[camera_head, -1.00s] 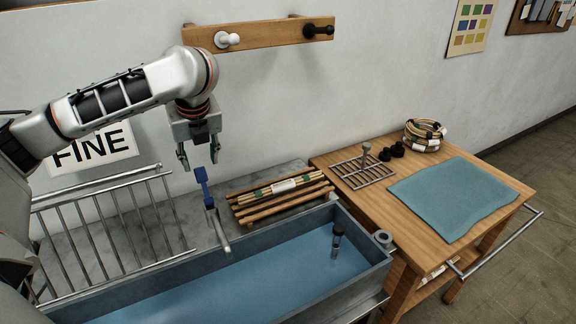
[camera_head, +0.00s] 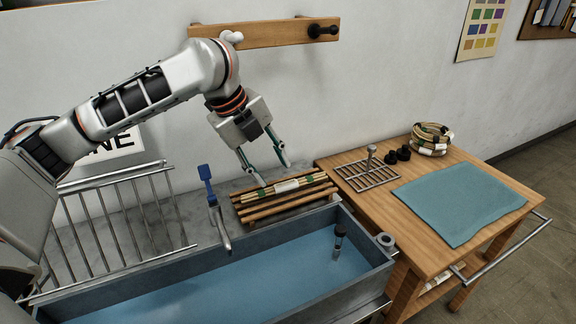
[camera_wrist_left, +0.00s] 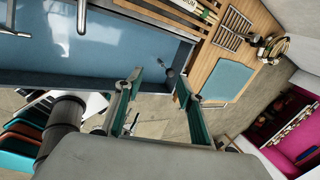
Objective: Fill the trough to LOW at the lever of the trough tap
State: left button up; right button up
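The trough (camera_head: 200,289) is a long grey basin with blue water in it; it also shows in the left wrist view (camera_wrist_left: 170,22). The trough tap (camera_head: 217,222) stands at its back edge, with a blue lever (camera_head: 206,181) standing up on top. A dark upright piece (camera_head: 338,238) stands in the water near the trough's right end. My left gripper (camera_head: 269,172) is open and empty, above the cane bundle to the right of the tap and apart from the lever. My right gripper is in neither view.
A cane bundle (camera_head: 280,187) lies on a wooden rack behind the trough. A metal rail rack (camera_head: 120,215) stands left of the tap. The wooden table (camera_head: 385,224) on the right holds a blue cloth (camera_head: 460,198), a grid (camera_head: 366,176) and cane coils (camera_head: 430,140). A peg rail (camera_head: 265,34) hangs above.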

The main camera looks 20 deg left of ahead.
pick_arm(q)
jog(key=shift+h, duration=0.9)
jog(key=shift+d+r, duration=0.3)
jog(key=shift+d, duration=0.5)
jog(key=shift+d+r, duration=0.25)
jog(key=shift+d, duration=0.5)
jog(key=shift+d+r, duration=0.3)
jog(key=shift+d, duration=0.5)
